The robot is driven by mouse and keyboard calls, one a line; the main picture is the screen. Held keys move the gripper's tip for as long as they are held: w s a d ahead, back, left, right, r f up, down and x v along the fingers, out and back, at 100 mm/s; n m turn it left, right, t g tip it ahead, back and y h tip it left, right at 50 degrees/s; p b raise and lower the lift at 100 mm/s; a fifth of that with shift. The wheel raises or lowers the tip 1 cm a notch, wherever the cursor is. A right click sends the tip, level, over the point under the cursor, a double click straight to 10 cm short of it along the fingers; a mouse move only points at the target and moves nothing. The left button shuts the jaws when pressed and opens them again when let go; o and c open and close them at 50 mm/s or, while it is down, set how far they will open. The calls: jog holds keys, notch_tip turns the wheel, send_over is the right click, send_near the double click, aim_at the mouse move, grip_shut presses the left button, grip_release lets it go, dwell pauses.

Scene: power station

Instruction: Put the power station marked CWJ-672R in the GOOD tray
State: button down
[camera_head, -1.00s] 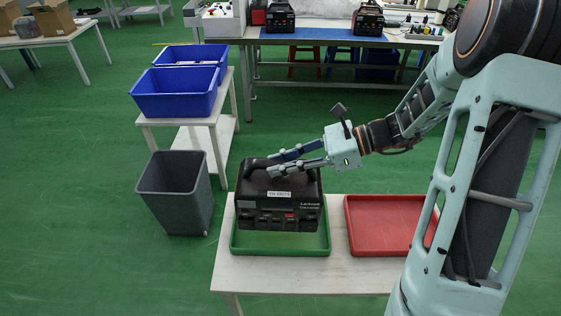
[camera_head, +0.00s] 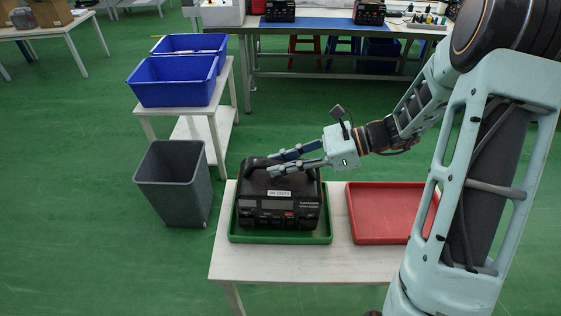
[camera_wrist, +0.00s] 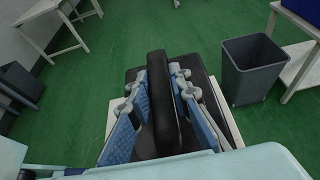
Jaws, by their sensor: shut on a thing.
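A black power station (camera_head: 279,205) with a white label on its front sits within the rim of the green tray (camera_head: 282,239), upright. The label and model text are too small to read surely. My gripper (camera_head: 279,166) is shut on its top handle. The wrist view shows the handle (camera_wrist: 161,95) between the two blue-padded fingers (camera_wrist: 160,108). I cannot tell whether the station's base touches the tray floor. The red tray (camera_head: 388,212) stands empty to the right on the same white table. No GOOD marking is legible.
A grey bin (camera_head: 174,184) stands on the floor left of the table. Blue crates (camera_head: 174,82) rest on a white stand behind it. Two more black power stations (camera_head: 280,11) (camera_head: 369,12) are on the far workbench. The white table's front (camera_head: 300,264) is clear.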

jog(key=shift+f, duration=0.1)
dwell(0.7)
jog(key=c, duration=1.6)
grip_release()
jog(key=shift+f, duration=0.1)
jog(key=shift+d, duration=0.15)
jog(key=shift+s+d+p, duration=0.15)
jog(key=shift+d+p, duration=0.2)
jog(key=shift+d, duration=1.85)
jog(key=shift+s+d+p, duration=0.1)
jog(key=shift+d+p, duration=0.2)
jog(key=shift+d, duration=1.85)
jog(key=shift+o, duration=0.5)
jog(key=o, duration=0.5)
